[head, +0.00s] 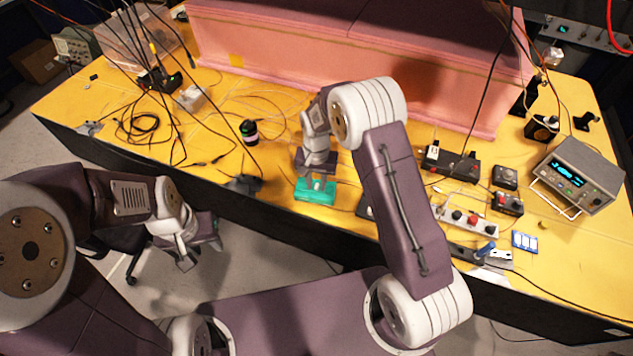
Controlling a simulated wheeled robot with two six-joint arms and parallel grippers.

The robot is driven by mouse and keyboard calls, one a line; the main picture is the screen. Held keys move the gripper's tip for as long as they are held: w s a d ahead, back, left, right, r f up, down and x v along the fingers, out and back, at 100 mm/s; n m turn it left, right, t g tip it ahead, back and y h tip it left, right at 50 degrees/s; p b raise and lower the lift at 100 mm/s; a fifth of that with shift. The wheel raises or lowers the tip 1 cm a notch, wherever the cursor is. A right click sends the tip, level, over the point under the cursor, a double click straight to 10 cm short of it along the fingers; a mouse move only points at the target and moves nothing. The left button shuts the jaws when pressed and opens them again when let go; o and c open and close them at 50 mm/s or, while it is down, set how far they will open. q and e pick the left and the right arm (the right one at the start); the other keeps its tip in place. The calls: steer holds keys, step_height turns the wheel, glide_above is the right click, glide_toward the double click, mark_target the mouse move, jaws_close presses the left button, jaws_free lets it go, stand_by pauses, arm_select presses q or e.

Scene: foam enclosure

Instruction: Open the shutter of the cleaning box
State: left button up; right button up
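A small teal box (316,196), which looks like the cleaning box, sits near the front edge of the yellow table. Its shutter is too small and too covered by my gripper to make out. My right gripper (318,182) points down at the top of the box, with its fingertips at or just above it. I cannot tell whether they touch it or how far apart they are. My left gripper (200,255) hangs over the floor in front of the table, away from the box. Its finger opening is not clear.
A pink foam enclosure (300,55) stands behind the box. Loose cables (150,125) and a dark bottle (249,132) lie to the left. A power strip (465,219), small black devices (505,177) and a bench meter (575,175) are to the right.

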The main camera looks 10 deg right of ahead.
mark_target(316, 186)
steer(key=shift+r, duration=0.1)
step_height(316, 186, up, 9)
steer(key=b, duration=0.1)
steer(key=shift+b, duration=0.3)
stand_by(0.4)
